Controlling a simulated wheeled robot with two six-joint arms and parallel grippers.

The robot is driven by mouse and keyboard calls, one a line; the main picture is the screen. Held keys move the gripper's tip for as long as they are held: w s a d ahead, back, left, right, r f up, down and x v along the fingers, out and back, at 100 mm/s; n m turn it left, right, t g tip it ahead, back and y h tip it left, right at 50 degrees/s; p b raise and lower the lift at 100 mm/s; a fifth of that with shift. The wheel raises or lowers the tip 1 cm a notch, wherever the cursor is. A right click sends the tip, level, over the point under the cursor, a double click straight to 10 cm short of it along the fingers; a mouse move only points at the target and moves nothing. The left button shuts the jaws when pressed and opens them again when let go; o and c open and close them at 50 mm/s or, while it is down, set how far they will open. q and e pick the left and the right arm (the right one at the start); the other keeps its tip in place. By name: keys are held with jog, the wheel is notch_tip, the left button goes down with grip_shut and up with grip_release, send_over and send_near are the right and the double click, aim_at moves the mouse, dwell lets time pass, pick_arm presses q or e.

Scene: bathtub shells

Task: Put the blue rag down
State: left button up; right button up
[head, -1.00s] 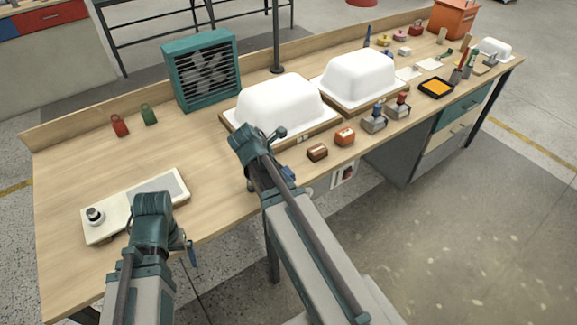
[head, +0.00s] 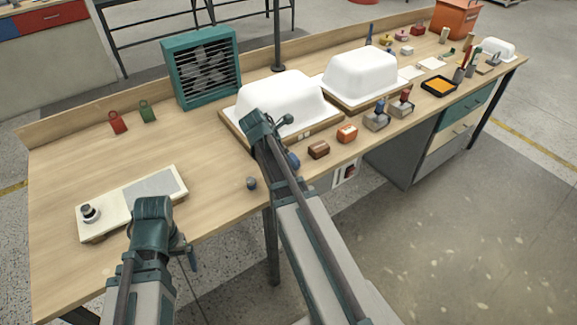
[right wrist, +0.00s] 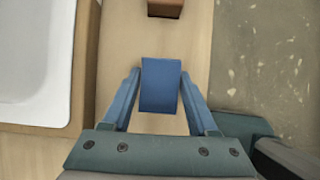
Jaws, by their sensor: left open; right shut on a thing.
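The blue rag (right wrist: 160,85) looks like a small folded block between the fingertips of my right gripper (right wrist: 158,78) in the right wrist view. That gripper is shut on it, over the bare wood strip beside a white shell (right wrist: 35,60). In the head view the rag (head: 293,160) shows only partly behind my right arm, near the bench's front edge. I cannot tell whether the rag touches the bench. My left gripper (head: 190,256) is open at the front left, partly hidden by its own wrist, and nothing shows in it.
A brown block (head: 318,149) and an orange block (head: 347,134) lie right of the rag. Two white shells (head: 281,103) (head: 360,75) stand on boards behind. The bench (head: 215,165) is clear left of centre.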

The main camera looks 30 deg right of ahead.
jog(key=shift+f, duration=0.45)
pick_arm(q)
jog(key=shift+f, duration=0.3)
pick_arm(e)
jog(key=shift+r, duration=0.15)
jog(key=shift+f, duration=0.2)
pick_arm(q)
jog(key=shift+f, duration=0.15)
pick_arm(e)
jog(key=o, duration=1.2)
